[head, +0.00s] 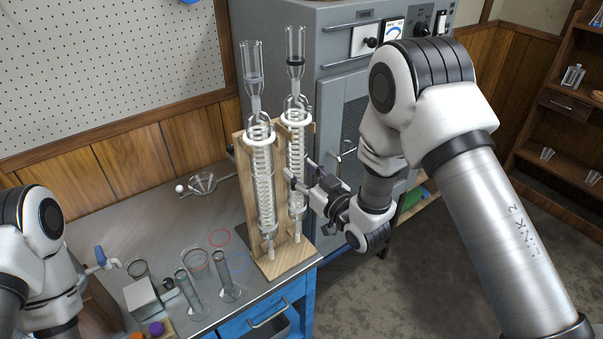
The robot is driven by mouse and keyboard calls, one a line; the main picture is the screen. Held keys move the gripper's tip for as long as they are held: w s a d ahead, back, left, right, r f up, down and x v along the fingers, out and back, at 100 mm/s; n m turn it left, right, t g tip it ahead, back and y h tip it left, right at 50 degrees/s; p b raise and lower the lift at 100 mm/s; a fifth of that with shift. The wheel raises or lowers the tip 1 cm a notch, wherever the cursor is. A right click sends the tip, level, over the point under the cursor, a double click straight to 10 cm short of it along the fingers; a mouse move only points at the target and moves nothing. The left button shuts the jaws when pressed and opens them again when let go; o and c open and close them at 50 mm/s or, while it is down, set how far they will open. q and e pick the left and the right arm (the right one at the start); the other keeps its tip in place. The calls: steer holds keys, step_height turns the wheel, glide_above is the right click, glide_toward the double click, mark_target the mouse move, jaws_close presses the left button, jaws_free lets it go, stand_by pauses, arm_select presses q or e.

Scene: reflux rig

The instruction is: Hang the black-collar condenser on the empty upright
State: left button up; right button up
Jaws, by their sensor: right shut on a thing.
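The black-collar condenser (296,148) is an upright glass tube with an inner coil and a black band near its top. It stands at the right upright of a wooden rack (280,262) on the bench. My right gripper (300,179) reaches it from the right and is shut on its middle. Whether the condenser rests on its support ring or is held just off it, I cannot tell. A second condenser (263,178), without a black band, hangs on the left upright. My left arm shows at the lower left, but its gripper is not in view.
Glass cylinders (226,275), a grey box-shaped device (144,300) and coloured rings stand or lie left of the rack. A grey cabinet (341,100) is close behind and right. The bench's front edge is near the rack base. The bench middle left is mostly clear.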

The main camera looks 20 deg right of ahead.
stand_by(0.3)
steer(key=b+v, duration=0.1)
steer(key=v, duration=0.9)
stand_by(0.4)
steer(key=shift+r, duration=0.1)
